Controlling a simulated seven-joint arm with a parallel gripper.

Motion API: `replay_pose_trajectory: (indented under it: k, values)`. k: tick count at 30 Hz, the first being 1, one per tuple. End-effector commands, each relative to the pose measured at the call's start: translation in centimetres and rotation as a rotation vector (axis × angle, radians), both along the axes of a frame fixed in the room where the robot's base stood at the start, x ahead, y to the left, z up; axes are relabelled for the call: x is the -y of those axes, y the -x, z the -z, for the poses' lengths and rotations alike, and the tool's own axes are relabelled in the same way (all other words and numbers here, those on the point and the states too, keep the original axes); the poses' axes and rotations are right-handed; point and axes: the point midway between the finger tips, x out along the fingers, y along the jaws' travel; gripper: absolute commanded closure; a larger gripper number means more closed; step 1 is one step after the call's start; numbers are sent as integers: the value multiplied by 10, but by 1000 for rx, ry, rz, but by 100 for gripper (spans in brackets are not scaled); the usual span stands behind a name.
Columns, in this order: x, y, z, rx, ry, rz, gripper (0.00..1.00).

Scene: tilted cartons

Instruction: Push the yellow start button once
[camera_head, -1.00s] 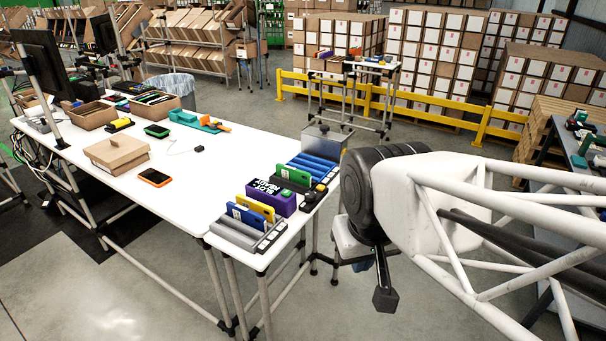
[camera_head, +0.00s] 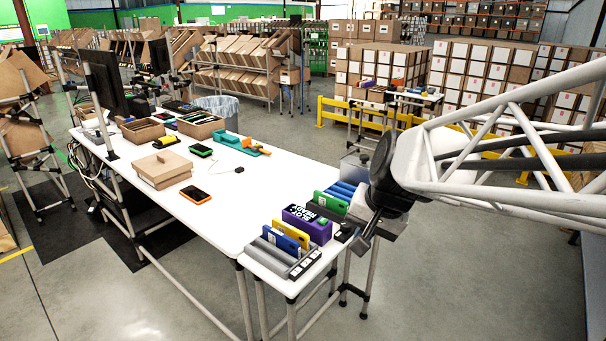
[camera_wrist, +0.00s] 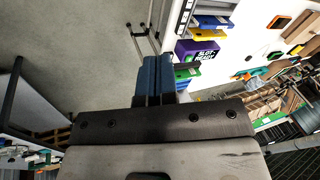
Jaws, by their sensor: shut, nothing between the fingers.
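My gripper (camera_head: 366,240) is shut and empty. It hangs over the right front end of the white bench, close to the right of a small dark block (camera_head: 345,232). In the wrist view its blue fingers (camera_wrist: 158,72) lie together. I cannot make out a yellow button clearly; the gripper may hide part of the block. My gripper appears apart from the box.
A grey rack (camera_head: 270,258) holds yellow and blue cards in front of the purple box. A green card (camera_head: 330,202) and blue slots (camera_head: 341,190) are behind it. An orange device (camera_head: 195,194) and a carton (camera_head: 162,172) lie on the bench (camera_head: 215,222).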

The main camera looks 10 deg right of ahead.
Motion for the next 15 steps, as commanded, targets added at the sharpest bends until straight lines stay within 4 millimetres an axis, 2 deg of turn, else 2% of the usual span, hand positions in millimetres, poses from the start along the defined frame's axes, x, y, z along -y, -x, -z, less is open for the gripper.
replay_pose_trajectory:
  k: [1,15]
  values:
    - [1,-13,1,-2,-23,29,100]
    - [9,-127,11,-7,-262,343,100]
